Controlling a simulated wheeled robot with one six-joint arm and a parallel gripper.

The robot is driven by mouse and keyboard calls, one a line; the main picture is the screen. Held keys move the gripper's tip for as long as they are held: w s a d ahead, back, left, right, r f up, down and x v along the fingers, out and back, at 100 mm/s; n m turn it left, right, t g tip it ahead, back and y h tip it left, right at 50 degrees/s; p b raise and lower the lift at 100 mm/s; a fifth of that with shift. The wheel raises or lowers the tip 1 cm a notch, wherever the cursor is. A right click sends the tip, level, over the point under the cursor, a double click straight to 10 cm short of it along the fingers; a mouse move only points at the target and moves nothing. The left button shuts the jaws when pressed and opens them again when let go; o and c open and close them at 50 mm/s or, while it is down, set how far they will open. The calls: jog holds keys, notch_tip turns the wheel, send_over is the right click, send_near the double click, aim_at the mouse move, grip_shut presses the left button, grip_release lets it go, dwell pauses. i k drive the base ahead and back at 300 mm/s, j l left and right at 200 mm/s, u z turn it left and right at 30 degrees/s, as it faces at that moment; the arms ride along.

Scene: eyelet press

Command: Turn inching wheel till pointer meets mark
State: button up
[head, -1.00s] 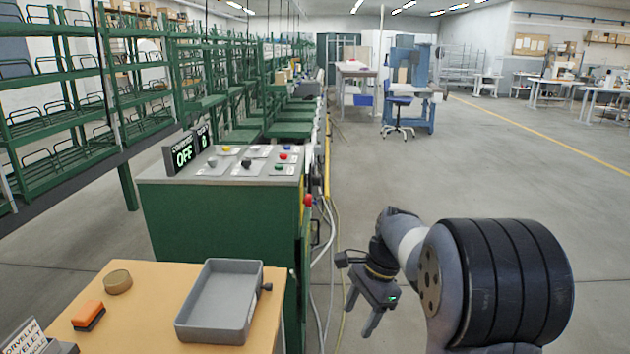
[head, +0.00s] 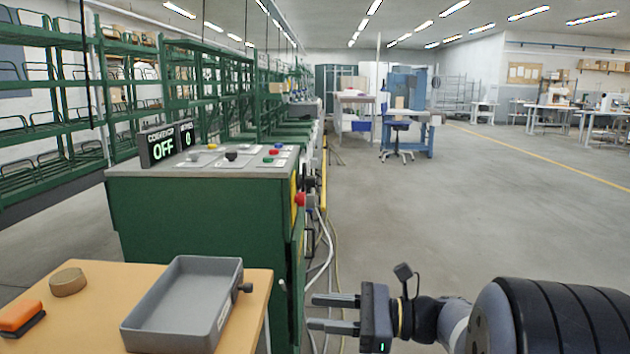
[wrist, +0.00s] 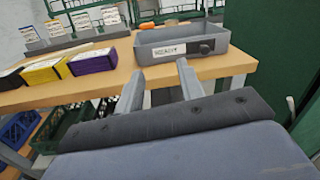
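I cannot make out the inching wheel, its pointer or the mark in either view. A green machine cabinet (head: 200,225) with a sloped control panel stands left of centre in the head view. Its right side is seen edge-on, with a red button (head: 300,199) and dark knob-like parts that are too small to identify. My gripper (head: 312,311) is low and to the right of the cabinet, its fingers level and pointing left. The fingers are apart with nothing between them. In the wrist view my gripper (wrist: 160,70) faces the wooden table and its grey tray.
A wooden table (head: 90,285) holds a grey tray (head: 185,310), a round tan item (head: 68,281) and an orange block (head: 20,317). A display (head: 170,146) reads OFF and 0. Cables (head: 329,240) run along the floor beside the cabinet. Open floor lies to the right.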

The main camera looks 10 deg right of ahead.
aim_at(308, 182)
jog(key=i+l+u, duration=0.1)
jog(key=i+l, duration=0.4)
jog(key=i, duration=0.25)
jog(key=i+l, duration=0.55)
jog(key=i, duration=0.2)
jog(key=i+l+u, duration=0.15)
jog(key=i+l, duration=0.45)
jog(key=i, duration=0.15)
